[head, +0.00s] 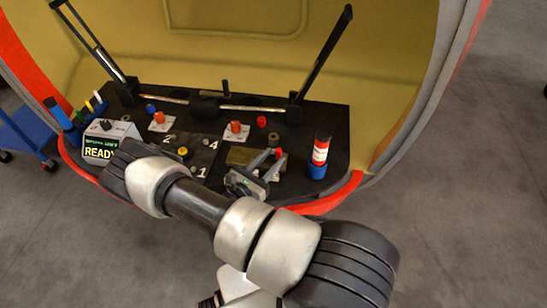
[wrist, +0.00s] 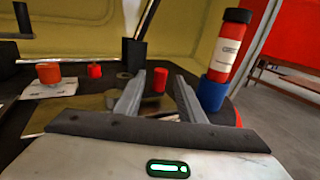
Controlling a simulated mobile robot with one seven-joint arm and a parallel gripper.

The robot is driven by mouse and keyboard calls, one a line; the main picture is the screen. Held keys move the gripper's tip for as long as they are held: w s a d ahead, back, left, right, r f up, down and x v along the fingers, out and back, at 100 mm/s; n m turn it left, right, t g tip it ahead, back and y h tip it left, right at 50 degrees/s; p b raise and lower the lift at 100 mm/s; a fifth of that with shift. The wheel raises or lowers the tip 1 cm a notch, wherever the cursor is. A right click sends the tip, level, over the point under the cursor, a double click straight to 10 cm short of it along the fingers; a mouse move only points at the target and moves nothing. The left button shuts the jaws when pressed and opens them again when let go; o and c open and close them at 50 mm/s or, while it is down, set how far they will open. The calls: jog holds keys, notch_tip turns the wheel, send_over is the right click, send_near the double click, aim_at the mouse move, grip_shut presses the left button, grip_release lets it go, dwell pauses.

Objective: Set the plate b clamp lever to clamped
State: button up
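My gripper (head: 266,165) is open and empty, low over the front right of the black bench (head: 338,125). In the wrist view its two fingers (wrist: 159,82) stand apart, with a red knob (wrist: 160,80) showing between and beyond them. That red knob also shows just past the fingers in the head view (head: 279,153). A brass-coloured plate (head: 241,156) lies beside the gripper, partly covered by it. Two pale plates carry orange parts, one at centre (head: 236,128) and one farther left (head: 158,118). No plate letter is readable, so I cannot tell which part is the plate b lever or its setting.
A red, white and black cylinder (head: 320,151) stands in a blue holder (head: 317,171) right of the gripper. A grey box reading READY (head: 100,142) sits at left. Two dark struts (head: 325,52) (head: 92,42) rise at the sides. My arm hides part of the front edge.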

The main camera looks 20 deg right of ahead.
jog(key=shift+w+d, duration=0.2)
jog(key=shift+d, duration=0.25)
jog(key=shift+c, duration=0.2)
grip_shut()
